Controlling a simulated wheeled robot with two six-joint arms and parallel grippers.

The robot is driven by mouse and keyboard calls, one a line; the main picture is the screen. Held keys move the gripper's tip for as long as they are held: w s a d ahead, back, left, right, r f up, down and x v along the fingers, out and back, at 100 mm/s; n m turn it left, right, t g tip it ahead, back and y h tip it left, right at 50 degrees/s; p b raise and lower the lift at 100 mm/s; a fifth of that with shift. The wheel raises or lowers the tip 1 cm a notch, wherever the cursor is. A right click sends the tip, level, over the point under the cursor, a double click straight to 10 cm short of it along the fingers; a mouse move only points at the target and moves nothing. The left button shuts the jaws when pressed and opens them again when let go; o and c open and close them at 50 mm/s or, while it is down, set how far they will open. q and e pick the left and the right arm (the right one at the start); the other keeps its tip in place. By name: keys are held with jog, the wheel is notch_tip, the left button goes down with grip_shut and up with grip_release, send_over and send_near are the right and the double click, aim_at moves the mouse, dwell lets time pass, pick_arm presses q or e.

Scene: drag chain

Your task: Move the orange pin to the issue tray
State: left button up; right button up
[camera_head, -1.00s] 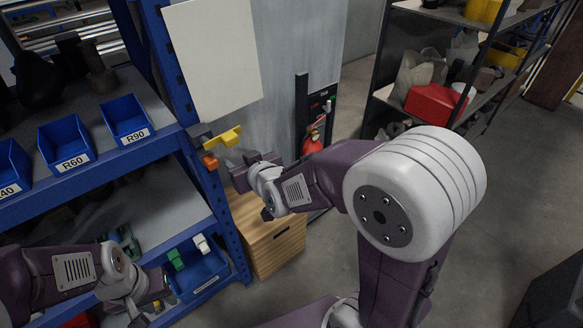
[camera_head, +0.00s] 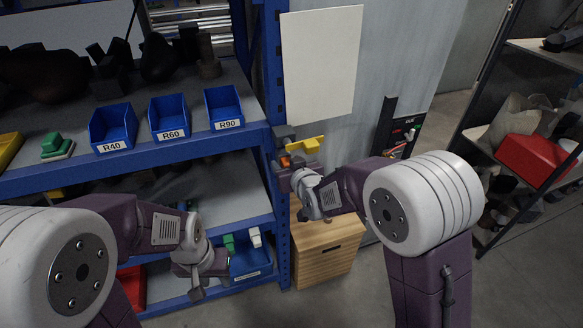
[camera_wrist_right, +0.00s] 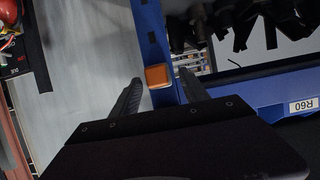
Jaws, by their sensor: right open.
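The orange pin (camera_head: 285,161) sits on the blue rack's upright, just below and left of a yellow piece (camera_head: 305,145). In the right wrist view the orange pin (camera_wrist_right: 157,76) shows between the two fingertips, with gaps visible beside it. My right gripper (camera_head: 284,172) is open, right at the pin. My left gripper (camera_head: 196,282) hangs by the lower shelf, left of a blue tray (camera_head: 252,274) holding green and white pieces; its jaws are unclear. The tray's label is too small to read, so I cannot confirm it is the issue tray.
Blue bins R40 (camera_head: 113,128), R60 (camera_head: 169,117) and R90 (camera_head: 223,107) stand on the upper shelf. A wooden box (camera_head: 327,252) is below my right arm. A white board (camera_head: 322,65) hangs beside the rack. A red box (camera_head: 537,158) sits on the right shelf.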

jog(key=shift+d, duration=0.2)
jog(key=shift+a, duration=0.1)
grip_shut()
jog(key=c, duration=1.1)
grip_release()
grip_shut()
jog(key=shift+s+d+b, duration=0.2)
jog(key=shift+s+d, duration=0.05)
jog(key=shift+s, duration=0.4)
jog(key=shift+s+d+b, duration=0.15)
jog(key=shift+s+d, duration=0.05)
jog(key=shift+s, duration=0.5)
jog(key=shift+s+d+b, duration=0.2)
jog(key=shift+s+d, duration=0.05)
jog(key=shift+s, duration=0.4)
